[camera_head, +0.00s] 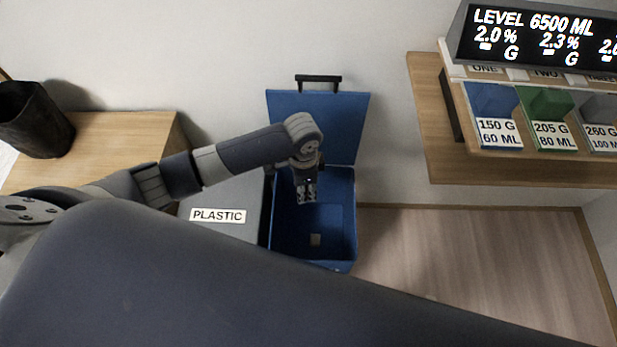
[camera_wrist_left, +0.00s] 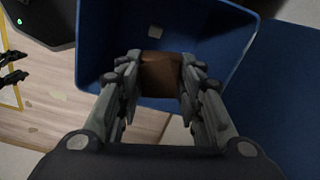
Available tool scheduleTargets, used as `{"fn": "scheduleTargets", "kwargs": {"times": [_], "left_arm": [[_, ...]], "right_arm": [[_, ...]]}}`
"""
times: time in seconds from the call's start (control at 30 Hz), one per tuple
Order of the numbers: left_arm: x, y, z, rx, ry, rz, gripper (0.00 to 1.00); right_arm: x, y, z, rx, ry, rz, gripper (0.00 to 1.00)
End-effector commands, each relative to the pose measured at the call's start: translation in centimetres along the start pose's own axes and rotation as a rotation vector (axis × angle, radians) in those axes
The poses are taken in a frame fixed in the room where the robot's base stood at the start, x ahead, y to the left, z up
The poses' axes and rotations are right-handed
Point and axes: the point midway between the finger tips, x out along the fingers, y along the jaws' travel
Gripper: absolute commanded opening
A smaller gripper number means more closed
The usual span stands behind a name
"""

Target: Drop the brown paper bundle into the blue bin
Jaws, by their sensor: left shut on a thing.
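The blue bin (camera_head: 348,222) stands on the floor with its lid (camera_head: 345,125) raised against the wall. My left gripper (camera_head: 307,194) hangs over the bin's opening, pointing down. In the left wrist view, my left gripper (camera_wrist_left: 160,85) is shut on the brown paper bundle (camera_wrist_left: 160,72), which sits between its fingers. The bin's blue wall (camera_wrist_left: 95,55) shows behind and below the bundle. In the head view I cannot make out the bundle.
A grey bin labelled PLASTIC (camera_head: 217,215) stands just left of the blue bin. A wooden cabinet (camera_head: 120,140) bears a dark container (camera_head: 32,120). A wooden shelf (camera_head: 475,170) with coloured trays and a display (camera_head: 540,35) is at right. The floor (camera_head: 450,250) below it is clear.

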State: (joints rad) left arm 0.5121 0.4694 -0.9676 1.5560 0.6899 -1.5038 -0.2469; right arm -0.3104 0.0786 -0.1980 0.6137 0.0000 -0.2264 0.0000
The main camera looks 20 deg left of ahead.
Motion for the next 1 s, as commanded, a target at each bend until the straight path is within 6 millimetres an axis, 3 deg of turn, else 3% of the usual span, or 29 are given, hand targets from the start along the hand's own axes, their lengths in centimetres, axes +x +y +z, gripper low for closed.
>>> {"fn": "scheduleTargets", "kwargs": {"times": [0.17,0.37,0.57,1.0], "left_arm": [[0.6,-0.6,-1.1,0.169,-0.009,-0.005,0.20],[1.3,-0.8,-1.3,0.229,-0.013,-0.007,0.20],[2.8,-0.8,-1.2,0.229,-0.013,-0.008,0.20],[6.9,-0.9,-1.2,0.227,-0.012,-0.009,0.20]], "right_arm": [[-1.3,0.1,0.9,-0.002,-0.012,0.001,0.58],[-1.0,0.5,-1.4,-0.003,0.023,0.006,0.58],[0.6,0.7,-2.8,-0.004,0.046,0.008,0.58],[5.0,0.0,-0.3,-0.003,0.012,0.001,0.58]]}}
